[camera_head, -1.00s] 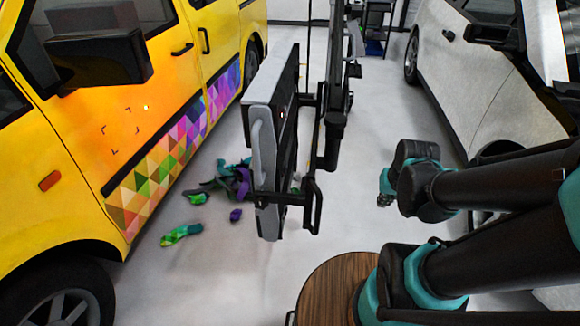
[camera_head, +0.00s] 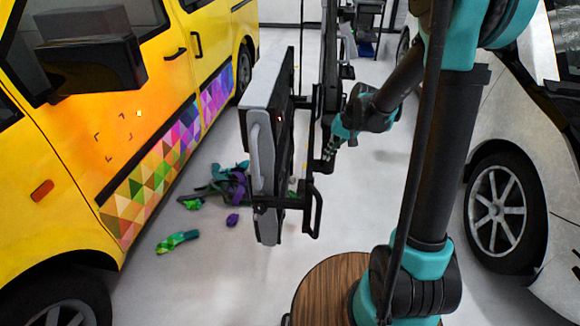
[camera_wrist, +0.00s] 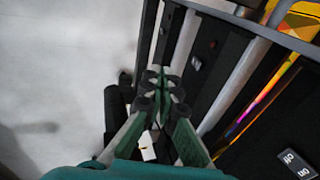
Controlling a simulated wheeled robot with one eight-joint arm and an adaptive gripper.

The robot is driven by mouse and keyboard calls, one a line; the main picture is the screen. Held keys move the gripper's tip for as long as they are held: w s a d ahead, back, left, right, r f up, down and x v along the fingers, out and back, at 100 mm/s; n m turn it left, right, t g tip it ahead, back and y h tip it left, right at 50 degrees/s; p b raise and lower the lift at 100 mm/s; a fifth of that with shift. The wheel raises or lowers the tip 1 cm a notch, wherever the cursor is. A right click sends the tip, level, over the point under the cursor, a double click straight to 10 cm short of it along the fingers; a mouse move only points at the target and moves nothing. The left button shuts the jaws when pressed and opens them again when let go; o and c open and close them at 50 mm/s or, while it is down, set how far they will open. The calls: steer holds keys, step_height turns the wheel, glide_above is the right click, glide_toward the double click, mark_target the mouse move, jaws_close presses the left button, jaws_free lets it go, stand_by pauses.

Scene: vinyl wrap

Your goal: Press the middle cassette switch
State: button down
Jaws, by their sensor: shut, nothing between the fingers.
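A tall lamp unit with black cassettes (camera_head: 285,140) hangs on a stand in the middle of the head view, edge-on. A small red light (camera_head: 280,118) shows on its side. In the wrist view, long black cassettes (camera_wrist: 222,70) run diagonally, and a small reddish switch (camera_wrist: 195,65) sits on one of them. I cannot tell for certain which cassette is the middle one. My gripper (camera_head: 335,155) is just right of the unit in the head view. In the wrist view my gripper (camera_wrist: 162,84) is shut and empty, its fingertips left of and below the reddish switch. Contact is not visible.
A yellow van (camera_head: 160,100) with a coloured wrap stands at left, a white car (camera_head: 515,140) at right. Black stand bars (camera_head: 318,205) lie close to my gripper. Wrap scraps (camera_head: 180,241) litter the floor. A small labelled panel (camera_wrist: 297,162) shows at lower right in the wrist view.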

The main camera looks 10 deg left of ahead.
steer(key=w+a+f+g+y, duration=0.1)
steer(key=w+a+f, duration=0.1)
steer(key=w+a, duration=0.3)
steer(key=shift+f, duration=0.35)
steer(key=a+f, duration=0.8)
steer(key=shift+a+f, duration=0.15)
steer(key=shift+f, duration=0.05)
stand_by(0.3)
